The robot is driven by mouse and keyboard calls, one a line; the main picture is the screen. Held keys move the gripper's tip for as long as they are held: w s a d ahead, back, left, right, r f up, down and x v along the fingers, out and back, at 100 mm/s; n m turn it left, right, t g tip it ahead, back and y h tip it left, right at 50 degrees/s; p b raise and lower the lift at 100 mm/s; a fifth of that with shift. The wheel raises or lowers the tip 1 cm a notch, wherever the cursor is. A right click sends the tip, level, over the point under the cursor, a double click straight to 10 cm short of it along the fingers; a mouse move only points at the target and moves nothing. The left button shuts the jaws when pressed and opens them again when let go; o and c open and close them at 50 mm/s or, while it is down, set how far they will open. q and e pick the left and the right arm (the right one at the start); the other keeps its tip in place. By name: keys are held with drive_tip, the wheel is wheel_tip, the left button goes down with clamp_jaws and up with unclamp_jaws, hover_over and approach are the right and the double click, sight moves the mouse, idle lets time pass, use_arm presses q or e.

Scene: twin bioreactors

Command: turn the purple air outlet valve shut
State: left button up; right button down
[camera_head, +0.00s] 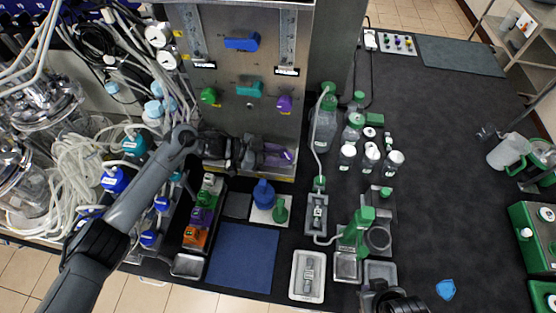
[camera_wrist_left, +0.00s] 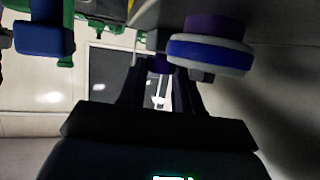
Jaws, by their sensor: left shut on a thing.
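My left gripper (camera_head: 262,156) reaches in from the left to the lower edge of the steel panel. It is shut on a purple valve part (camera_head: 282,152), which sticks out to the right of the dark fingers. In the left wrist view, a bit of purple (camera_wrist_left: 159,63) shows between the fingertips of the left gripper (camera_wrist_left: 160,80); the fingers hide most of it. Another purple knob (camera_head: 284,103) sits higher on the panel, apart from the gripper. A dark part of my right arm shows at the bottom edge of the head view; its jaws are not clear.
The panel (camera_head: 180,120) also carries blue (camera_head: 242,42), teal (camera_head: 249,89) and green (camera_head: 208,96) knobs. Tubing and glass vessels crowd the left. Several bottles stand right of the panel. In the wrist view, a purple round part with a blue-grey rim (camera_wrist_left: 210,54) is close by.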

drive_tip(key=shift+a+f, duration=0.1)
idle(0.3)
use_arm(q)
drive_tip(key=o, duration=1)
drive_tip(key=shift+o, duration=0.2)
drive_tip(key=shift+a+r+p, duration=0.25)
drive_tip(key=shift+a+p, duration=0.1)
drive_tip(key=shift+a, duration=0.15)
use_arm(e)
drive_tip(key=shift+r, duration=0.35)
use_arm(q)
drive_tip(key=p+v, duration=0.3)
drive_tip(key=v, duration=0.5)
drive_tip(key=shift+p+v, duration=0.4)
drive_tip(key=shift+v, duration=0.45)
use_arm(e)
drive_tip(key=shift+r, duration=1.9)
